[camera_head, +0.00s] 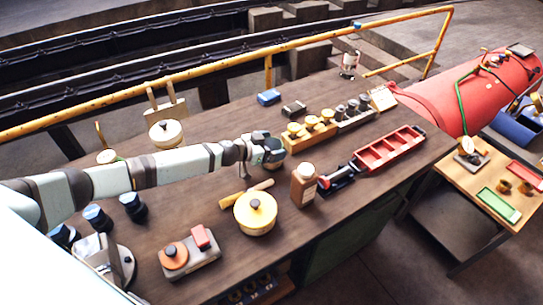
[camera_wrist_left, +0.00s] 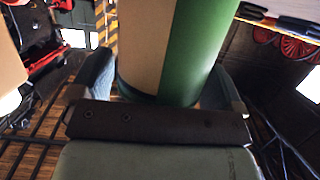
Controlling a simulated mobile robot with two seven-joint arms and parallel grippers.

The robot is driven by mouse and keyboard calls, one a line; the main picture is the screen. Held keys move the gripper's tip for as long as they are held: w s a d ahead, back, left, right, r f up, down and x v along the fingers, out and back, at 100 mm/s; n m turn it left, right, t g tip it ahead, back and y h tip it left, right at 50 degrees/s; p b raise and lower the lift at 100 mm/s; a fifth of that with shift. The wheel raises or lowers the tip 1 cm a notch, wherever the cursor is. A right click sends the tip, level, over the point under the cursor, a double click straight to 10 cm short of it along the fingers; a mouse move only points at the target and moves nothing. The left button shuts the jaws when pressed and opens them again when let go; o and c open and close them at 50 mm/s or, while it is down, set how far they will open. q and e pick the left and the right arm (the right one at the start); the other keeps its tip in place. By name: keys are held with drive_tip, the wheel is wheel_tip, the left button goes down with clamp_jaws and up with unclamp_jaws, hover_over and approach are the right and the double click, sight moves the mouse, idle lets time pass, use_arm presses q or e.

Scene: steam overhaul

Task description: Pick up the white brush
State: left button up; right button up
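I cannot make out a white brush for certain in either view. My left gripper (camera_head: 272,153) is over the middle of the dark wooden table (camera_head: 212,110), beside the yellow block. Its two fingers also show in the left wrist view (camera_wrist_left: 163,85), spread on either side of a large upright tan and green thing (camera_wrist_left: 168,45). Whether they touch it is unclear. A light wooden stick-like tool (camera_head: 247,193) lies on the table just in front of the gripper. My right gripper is not in view.
A yellow block with knobs (camera_head: 300,143) and a red tray (camera_head: 390,150) lie to the right. A yellow railing (camera_head: 200,82) runs behind the table.

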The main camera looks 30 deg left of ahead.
use_arm(q)
drive_tip(key=c, duration=1.5)
drive_tip(key=shift+w+r, duration=0.1)
